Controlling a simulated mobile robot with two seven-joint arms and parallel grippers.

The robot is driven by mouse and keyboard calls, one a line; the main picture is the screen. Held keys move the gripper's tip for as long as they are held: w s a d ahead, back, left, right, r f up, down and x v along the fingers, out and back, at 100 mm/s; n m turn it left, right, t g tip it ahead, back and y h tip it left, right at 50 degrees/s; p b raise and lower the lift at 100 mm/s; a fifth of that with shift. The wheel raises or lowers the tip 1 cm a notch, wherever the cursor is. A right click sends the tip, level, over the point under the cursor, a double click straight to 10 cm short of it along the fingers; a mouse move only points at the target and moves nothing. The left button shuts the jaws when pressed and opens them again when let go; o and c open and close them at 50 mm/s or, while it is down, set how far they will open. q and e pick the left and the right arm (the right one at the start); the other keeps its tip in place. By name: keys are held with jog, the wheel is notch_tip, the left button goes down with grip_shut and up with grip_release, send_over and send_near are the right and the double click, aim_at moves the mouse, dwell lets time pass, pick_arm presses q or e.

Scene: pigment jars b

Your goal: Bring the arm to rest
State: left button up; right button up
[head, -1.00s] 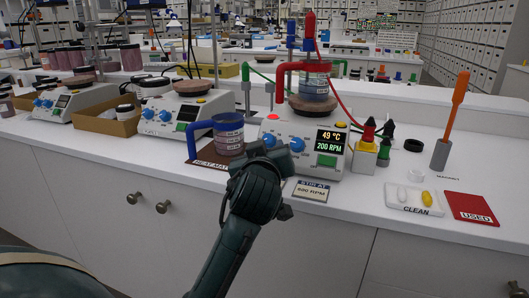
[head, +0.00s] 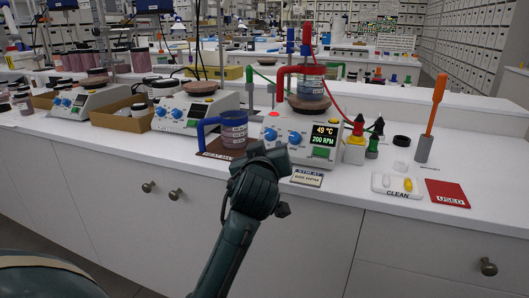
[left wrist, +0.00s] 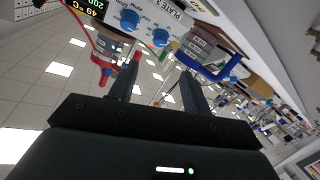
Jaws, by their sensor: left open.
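My left arm reaches up from the bottom of the head view, and its gripper (head: 268,158) is in front of the bench edge, near the hotplate. In the left wrist view the two fingers of the left gripper (left wrist: 157,82) are apart with nothing between them. The hotplate (head: 278,131) reads 49 °C and 200 RPM and carries a jar (head: 311,88) in a red-handled holder. A jar with a blue handle (head: 234,130) stands on a brown heat mat (head: 212,154), left of the hotplate. My right gripper is not in view.
A white CLEAN tray (head: 384,190), a red USED card (head: 450,194) and an orange-handled tool in a grey stand (head: 423,149) are on the right. More hotplates (head: 185,116) stand left. Cabinet fronts with knobs are below the bench edge. Open floor shows at lower left.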

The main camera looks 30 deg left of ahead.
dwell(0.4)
pick_arm(q)
jog(key=s+d+f+m+h, duration=0.4)
jog(key=s+d+f, duration=0.15)
jog(key=f, duration=0.35)
jog(key=s+d+f+m+h, duration=0.4)
jog(key=d+f+m, duration=0.15)
jog(key=f, duration=0.45)
jog(key=s+d+f+m+g+h+p, duration=0.1)
jog(key=s+d+g+p, duration=0.1)
jog(key=s+p, duration=0.5)
jog(key=s+d+m+g+h+p, duration=0.1)
jog(key=s+d+g+h+p, duration=0.1)
jog(key=s+d+p, duration=0.2)
jog(key=s+p, duration=0.3)
jog(key=p, duration=0.2)
jog(key=shift+d+f, duration=0.35)
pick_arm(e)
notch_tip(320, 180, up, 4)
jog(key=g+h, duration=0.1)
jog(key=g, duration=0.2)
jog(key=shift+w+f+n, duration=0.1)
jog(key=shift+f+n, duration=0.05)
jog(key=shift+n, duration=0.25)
